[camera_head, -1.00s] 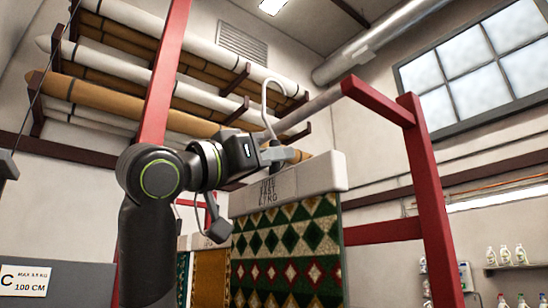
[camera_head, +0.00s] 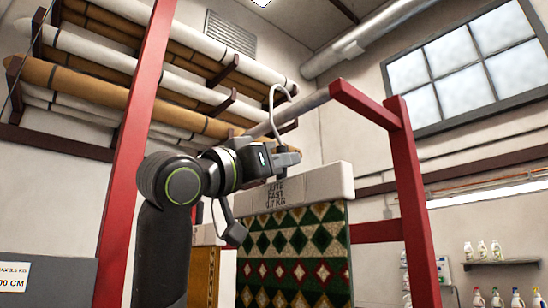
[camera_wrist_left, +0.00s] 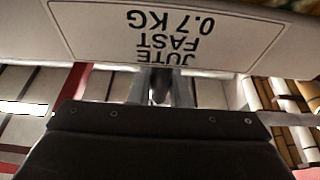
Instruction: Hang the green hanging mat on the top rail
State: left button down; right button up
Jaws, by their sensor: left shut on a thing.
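The green hanging mat (camera_head: 292,255), with dark green, cream and red diamonds, hangs below its white header bar (camera_head: 312,185). The bar carries a label with JUTE FAST 0.7 KG, upside down in the wrist view (camera_wrist_left: 165,25). A pale curved hook (camera_head: 272,105) rises above the bar. My left gripper (camera_head: 286,160) is shut on the mat's hanger just above the bar; its fingers (camera_wrist_left: 160,88) show in the wrist view. The top rail (camera_head: 308,103) passes by the hook; I cannot tell whether the hook is over it. The right gripper is out of view.
Red posts stand at left (camera_head: 138,150) and right (camera_head: 408,190) of the mat. An orange mat (camera_head: 204,275) hangs behind it, left. Rolled rugs (camera_head: 90,80) lie on wall racks behind. A shelf of bottles (camera_head: 500,262) is at the right.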

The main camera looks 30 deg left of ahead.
aim_at(276, 190)
pick_arm(q)
jog(key=shift+w+d, duration=0.2)
jog(key=shift+w, duration=0.15)
jog(key=shift+f+b, duration=1.9)
jog(key=shift+f, duration=0.25)
jog(key=c, duration=1.3)
grip_release()
jog(key=shift+s, duration=0.1)
